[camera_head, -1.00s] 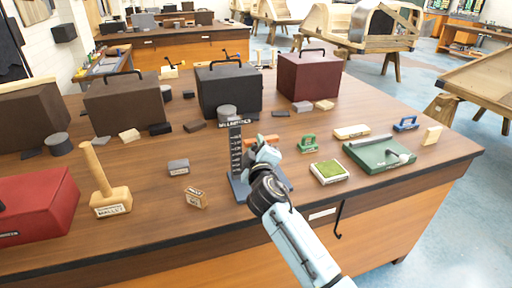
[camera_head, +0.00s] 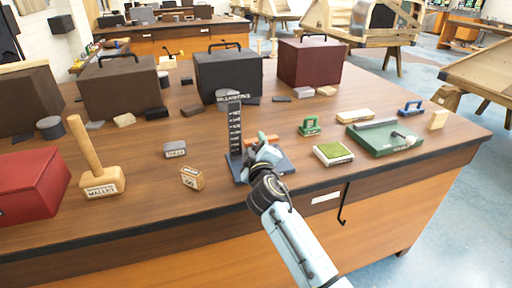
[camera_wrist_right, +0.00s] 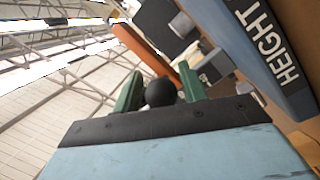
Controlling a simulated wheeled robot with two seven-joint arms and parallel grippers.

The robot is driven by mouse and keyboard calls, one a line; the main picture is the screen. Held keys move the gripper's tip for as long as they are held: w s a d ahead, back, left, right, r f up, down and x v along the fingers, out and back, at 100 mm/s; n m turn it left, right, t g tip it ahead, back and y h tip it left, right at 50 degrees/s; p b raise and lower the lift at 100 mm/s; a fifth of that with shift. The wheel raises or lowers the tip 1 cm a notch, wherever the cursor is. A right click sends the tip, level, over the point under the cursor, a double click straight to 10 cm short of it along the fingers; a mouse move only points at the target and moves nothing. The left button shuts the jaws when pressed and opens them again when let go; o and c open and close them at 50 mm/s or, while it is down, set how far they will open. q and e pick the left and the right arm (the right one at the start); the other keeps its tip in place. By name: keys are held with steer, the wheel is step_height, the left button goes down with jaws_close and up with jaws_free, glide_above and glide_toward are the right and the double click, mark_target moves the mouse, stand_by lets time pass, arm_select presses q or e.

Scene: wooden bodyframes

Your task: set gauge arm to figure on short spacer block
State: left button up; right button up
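The height gauge has a dark upright column with white scale marks (camera_head: 234,128) and a blue-grey base (camera_head: 285,164). Its orange arm (camera_head: 270,137) shows partly behind my right gripper. In the right wrist view the orange arm (camera_wrist_right: 147,50) runs diagonally past the fingers, near the part lettered "HEIGHT" (camera_wrist_right: 270,45). My right gripper (camera_head: 268,152) is at the gauge; its green fingers (camera_wrist_right: 160,88) stand close on both sides of a round black knob (camera_wrist_right: 160,93). A labelled grey block (camera_head: 174,150) and a labelled wooden block (camera_head: 192,178) lie left of the gauge; their labels are too small to read surely.
A wooden mallet (camera_head: 103,183) and red box (camera_head: 35,186) stand at left. Dark cases (camera_head: 228,75) and a maroon case (camera_head: 310,62) line the back. A green-topped block (camera_head: 333,152) and green tray (camera_head: 365,142) lie at right. The front edge left of the gauge is clear.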

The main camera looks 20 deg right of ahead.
steer(key=shift+o, duration=0.5)
steer(key=shift+f, duration=0.1)
arm_select(q)
steer(key=shift+w+d+r+p, duration=0.1)
steer(key=shift+d+r+p, duration=0.15)
steer(key=shift+d, duration=0.25)
steer(key=shift+w+d+r+p, duration=0.1)
steer(key=shift+d+r+p, duration=0.1)
steer(key=shift+d, duration=0.25)
arm_select(e)
steer(key=s+a, duration=0.2)
steer(key=s, duration=1.1)
steer(key=shift+s+a, duration=0.1)
